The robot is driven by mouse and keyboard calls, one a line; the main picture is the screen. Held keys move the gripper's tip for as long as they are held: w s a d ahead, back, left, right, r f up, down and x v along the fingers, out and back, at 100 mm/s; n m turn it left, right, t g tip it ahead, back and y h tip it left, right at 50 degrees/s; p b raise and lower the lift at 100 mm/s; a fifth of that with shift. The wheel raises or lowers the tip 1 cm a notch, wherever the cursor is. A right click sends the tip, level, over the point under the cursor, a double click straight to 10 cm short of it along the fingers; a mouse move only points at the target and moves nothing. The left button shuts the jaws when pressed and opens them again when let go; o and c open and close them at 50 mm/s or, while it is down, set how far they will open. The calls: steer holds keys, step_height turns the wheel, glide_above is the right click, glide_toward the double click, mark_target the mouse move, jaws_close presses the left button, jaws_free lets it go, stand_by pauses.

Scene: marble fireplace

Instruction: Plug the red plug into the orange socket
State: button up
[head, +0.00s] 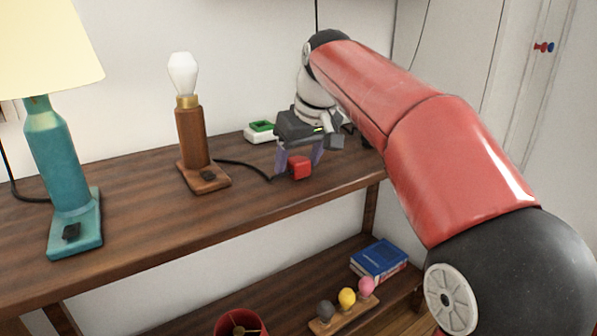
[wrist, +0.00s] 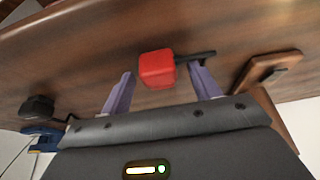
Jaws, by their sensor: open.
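The red plug (head: 301,167) lies on the wooden shelf top near its front edge. A black cord runs from it toward the brown lamp. In the wrist view the red plug (wrist: 157,69) sits at the mouth of my gripper (wrist: 161,76), roughly between the two purple fingertips. My gripper (head: 299,165) is open, pointing down at the shelf, with a finger to either side of the plug. I cannot tell whether either finger touches it. I cannot make out an orange socket in either view; my gripper and arm cover part of the shelf behind the plug.
A green and white block (head: 261,131) lies behind my gripper near the wall. The brown lamp (head: 193,136) with a bare bulb and the teal lamp (head: 60,165) stand to the left. Books (head: 379,259) lie on the lower shelf. Shelf between the lamps is clear.

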mark_target(298, 158)
steer(key=shift+f, duration=0.25)
steer(key=c, duration=1)
steer(key=shift+r, duration=0.15)
step_height(298, 158, up, 20)
steer(key=p, duration=0.9)
